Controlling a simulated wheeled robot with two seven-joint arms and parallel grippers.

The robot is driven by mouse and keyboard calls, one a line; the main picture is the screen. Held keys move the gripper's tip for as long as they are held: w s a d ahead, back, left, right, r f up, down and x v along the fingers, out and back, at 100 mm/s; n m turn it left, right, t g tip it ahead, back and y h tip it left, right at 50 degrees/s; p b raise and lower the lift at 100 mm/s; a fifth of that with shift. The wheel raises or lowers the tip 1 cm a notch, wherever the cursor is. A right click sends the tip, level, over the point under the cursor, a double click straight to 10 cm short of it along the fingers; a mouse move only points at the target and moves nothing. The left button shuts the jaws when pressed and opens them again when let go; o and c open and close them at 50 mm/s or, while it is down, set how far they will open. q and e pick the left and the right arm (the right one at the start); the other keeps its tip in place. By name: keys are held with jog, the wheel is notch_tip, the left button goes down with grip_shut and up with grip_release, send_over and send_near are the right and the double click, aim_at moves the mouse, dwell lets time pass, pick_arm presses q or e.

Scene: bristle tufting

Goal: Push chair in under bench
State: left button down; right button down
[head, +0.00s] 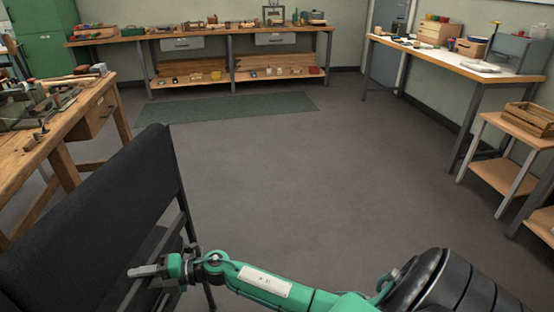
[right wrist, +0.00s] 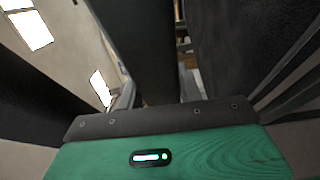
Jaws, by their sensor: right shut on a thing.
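The chair (head: 95,215) fills the lower left of the head view. Its wide black back panel is tilted in the picture and has a dark metal frame along its right side. My right gripper (head: 142,271) is at that frame and is shut on a dark bar of the chair. In the right wrist view the bar (right wrist: 146,50) runs between the two fingers (right wrist: 155,92). The wooden bench (head: 62,125) stands at the left edge, just beyond the chair. The chair's seat and legs are mostly hidden. My left gripper does not show.
A long workbench (head: 203,35) with a lower shelf stands along the back wall, with a dark green mat (head: 220,108) before it. A white-topped table (head: 440,58) and a small wooden stand (head: 500,172) are at the right. The floor (head: 290,170) in the middle is clear.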

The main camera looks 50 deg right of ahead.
jog(key=shift+s+a+f, duration=0.3)
jog(key=shift+s, duration=0.3)
jog(key=shift+w+d+r, duration=0.15)
jog(key=shift+w+d, duration=0.05)
jog(key=shift+w, duration=0.05)
jog(key=c, duration=1.4)
grip_release()
jog(key=shift+w+r, duration=0.1)
jog(key=o, duration=0.6)
jog(key=shift+w, duration=0.15)
jog(key=shift+c, duration=0.2)
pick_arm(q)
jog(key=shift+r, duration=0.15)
pick_arm(e)
jog(key=shift+r, duration=0.1)
pick_arm(q)
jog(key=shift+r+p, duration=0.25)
jog(key=shift+p, duration=0.25)
pick_arm(e)
jog(key=v, duration=1.2)
